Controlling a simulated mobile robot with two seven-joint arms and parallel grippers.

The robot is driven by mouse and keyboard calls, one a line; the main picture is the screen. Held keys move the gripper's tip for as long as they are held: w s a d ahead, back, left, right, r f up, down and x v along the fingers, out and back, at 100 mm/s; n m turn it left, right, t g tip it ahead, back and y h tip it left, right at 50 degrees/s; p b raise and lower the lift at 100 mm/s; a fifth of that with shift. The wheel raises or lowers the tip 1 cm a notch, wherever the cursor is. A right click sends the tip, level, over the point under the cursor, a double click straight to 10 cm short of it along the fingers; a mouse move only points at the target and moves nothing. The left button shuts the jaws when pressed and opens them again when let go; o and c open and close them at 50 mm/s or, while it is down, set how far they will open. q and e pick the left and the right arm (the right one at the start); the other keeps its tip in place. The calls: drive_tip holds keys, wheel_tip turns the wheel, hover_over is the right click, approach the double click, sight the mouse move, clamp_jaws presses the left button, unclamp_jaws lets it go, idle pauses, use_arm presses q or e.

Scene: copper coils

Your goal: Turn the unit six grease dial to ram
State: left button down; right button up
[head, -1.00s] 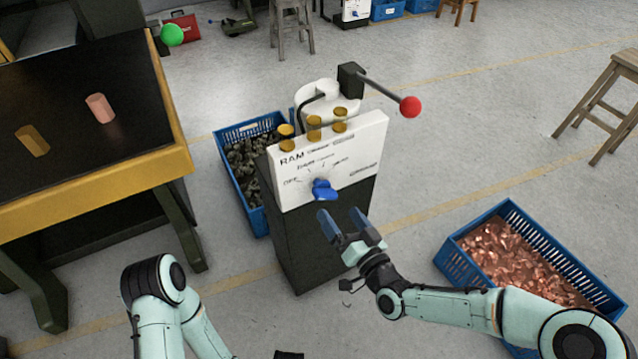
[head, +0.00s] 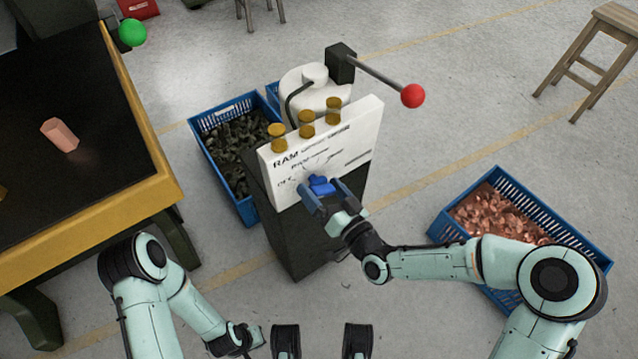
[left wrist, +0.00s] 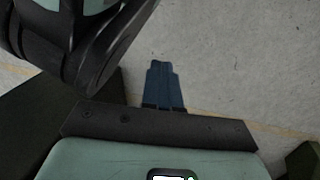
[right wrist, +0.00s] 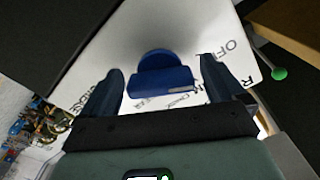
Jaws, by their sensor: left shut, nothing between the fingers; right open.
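The blue grease dial (head: 321,184) sits on the white sloped panel (head: 362,135) of a dark pedestal, with RAM lettering at the upper left and OFF lower down. My right gripper (head: 327,194) is open at the dial, a finger on either side of it. In the right wrist view the dial (right wrist: 162,76) lies between the spread fingers (right wrist: 160,90), with a gap on each side. Which label the dial points to cannot be told. My left gripper (left wrist: 164,86) is shut and empty over the floor in the left wrist view.
Three brass caps (head: 306,125) top the panel, and a red-knobbed lever (head: 413,96) juts right behind it. A blue crate of dark scrap (head: 250,212) stands left of the pedestal. A crate of copper pieces (head: 585,248) is at right, a yellow-edged table (head: 100,211) at left.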

drive_tip(key=c, duration=1)
drive_tip(key=m+p, duration=0.2)
drive_tip(key=m, duration=0.3)
drive_tip(key=shift+r, duration=0.1)
use_arm(q)
drive_tip(key=w+d+r+t+p, duration=0.1)
drive_tip(key=w+r+t, duration=0.1)
drive_tip(key=w+r, duration=0.3)
drive_tip(key=shift+w+r, duration=0.3)
drive_tip(key=shift+w, duration=0.35)
use_arm(e)
drive_tip(key=shift+m, duration=1.5)
